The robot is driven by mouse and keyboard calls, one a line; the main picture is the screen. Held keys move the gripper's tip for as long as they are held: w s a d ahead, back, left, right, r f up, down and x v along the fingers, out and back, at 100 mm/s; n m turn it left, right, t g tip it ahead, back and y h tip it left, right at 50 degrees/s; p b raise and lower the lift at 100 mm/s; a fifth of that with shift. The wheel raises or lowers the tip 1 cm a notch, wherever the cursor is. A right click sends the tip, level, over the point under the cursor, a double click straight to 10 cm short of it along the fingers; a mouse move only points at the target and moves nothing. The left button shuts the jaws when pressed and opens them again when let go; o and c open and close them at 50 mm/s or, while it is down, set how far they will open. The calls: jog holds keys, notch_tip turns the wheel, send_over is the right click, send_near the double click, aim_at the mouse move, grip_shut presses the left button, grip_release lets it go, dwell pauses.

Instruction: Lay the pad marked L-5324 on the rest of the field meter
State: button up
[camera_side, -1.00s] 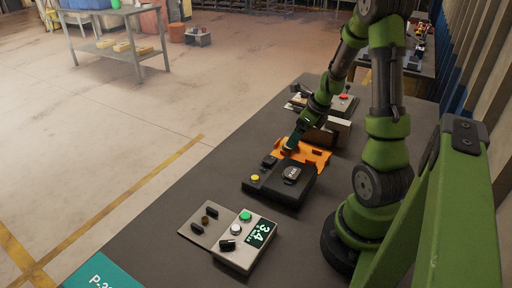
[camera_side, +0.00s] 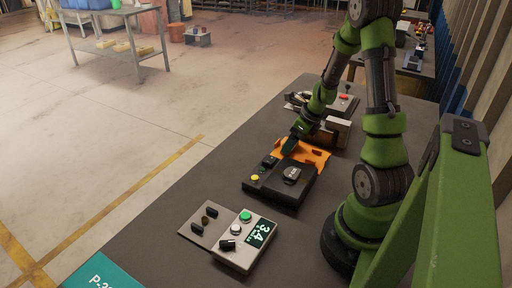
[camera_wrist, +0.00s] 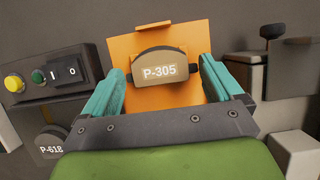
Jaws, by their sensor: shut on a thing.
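A pad marked P-305 (camera_wrist: 160,68) lies between the teal fingers of my gripper (camera_wrist: 160,78) in the wrist view, over an orange tray (camera_wrist: 148,36). My gripper (camera_side: 290,146) is shut on this pad at the tray (camera_side: 316,156) in the side view, low above it. A grey device with a display reading 3.4 (camera_side: 261,234) stands at the front; it looks like a meter, its name not legible. A pad marked P-618 (camera_wrist: 52,143) sits on the black box. I see no readable L-5324 mark.
The black box (camera_side: 282,195) with a yellow button stands just in front of the tray. A teal sign (camera_side: 95,272) is at the table's near corner. A device with a red button (camera_side: 344,97) stands behind. The dark table between black box and meter is clear.

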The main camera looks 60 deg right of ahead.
notch_tip(320, 180, up, 10)
jog(key=w+a+f+n+g+y, duration=0.1)
jog(key=w+a+n, duration=0.3)
jog(key=a, duration=0.3)
jog(key=w+a+f+n+y, duration=0.1)
jog(key=w+a+n+y, duration=0.1)
jog(key=w+a+n, duration=0.3)
jog(key=w+a+f+n+g+y, duration=0.1)
jog(key=w+a+n, duration=0.15)
jog(key=a, duration=0.55)
jog(key=s+a+n+g+h, duration=0.15)
jog(key=a+n+g, duration=0.25)
jog(key=a+n, duration=0.65)
jog(key=s+a+n+g+h, duration=0.1)
jog(key=a+n+g+h, duration=0.2)
jog(key=a+n, duration=0.75)
jog(key=shift+s+d+f+n+y, duration=0.1)
jog(key=shift+d+f+n, duration=0.5)
jog(key=shift+f, duration=0.4)
jog(key=shift+s+d+f+n+y, duration=0.1)
jog(key=shift+d+f+n, duration=0.45)
jog(key=shift+f, duration=0.45)
jog(key=shift+d+f+n+y, duration=0.1)
jog(key=shift+d+f+n, duration=0.5)
jog(key=shift+f, duration=0.4)
jog(key=shift+f, duration=0.4)
